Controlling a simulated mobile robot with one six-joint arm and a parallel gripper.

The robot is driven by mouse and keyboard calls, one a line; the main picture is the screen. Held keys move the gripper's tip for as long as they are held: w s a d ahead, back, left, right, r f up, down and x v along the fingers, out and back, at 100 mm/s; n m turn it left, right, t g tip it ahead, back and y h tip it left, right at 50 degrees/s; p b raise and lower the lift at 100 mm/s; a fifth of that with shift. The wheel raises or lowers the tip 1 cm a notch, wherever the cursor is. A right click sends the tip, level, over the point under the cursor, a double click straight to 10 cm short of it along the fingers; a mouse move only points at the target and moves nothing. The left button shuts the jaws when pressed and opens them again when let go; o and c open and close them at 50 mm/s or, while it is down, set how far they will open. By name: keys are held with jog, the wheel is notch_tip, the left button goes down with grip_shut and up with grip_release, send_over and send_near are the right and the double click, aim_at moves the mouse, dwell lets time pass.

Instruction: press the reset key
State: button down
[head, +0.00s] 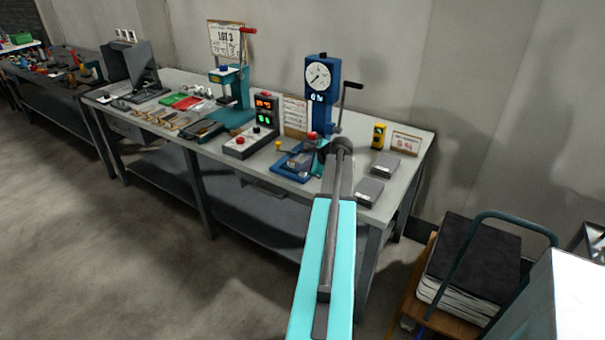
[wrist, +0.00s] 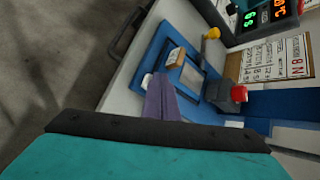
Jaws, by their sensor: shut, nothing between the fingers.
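A blue force-gauge stand (head: 319,105) with a round dial and small display stands on the bench. Its blue base (head: 283,166) also shows in the wrist view (wrist: 150,58). A small pale key (wrist: 147,80) sits at the base's near edge, beside a small label plate (wrist: 176,55); I cannot read whether it is the reset key. My gripper (wrist: 157,84) is shut and empty. Its tips are over the base and overlap the pale key's edge in the wrist view; I cannot tell whether they touch. In the head view my arm hides the tips and the key.
A red button (wrist: 239,93) on a grey block and a yellow knob (wrist: 211,33) are close by. A control box with lit displays (head: 266,108) stands left, a teal press (head: 232,90) beyond. Two grey blocks (head: 377,180) lie right of my arm. A trolley (head: 470,262) stands at lower right.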

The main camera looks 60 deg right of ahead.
aim_at(305, 175)
jog(key=shift+r+p, duration=0.35)
jog(key=shift+r, duration=0.3)
jog(key=shift+r, duration=0.1)
jog(key=shift+r+p, duration=1.75)
jog(key=shift+r, duration=0.65)
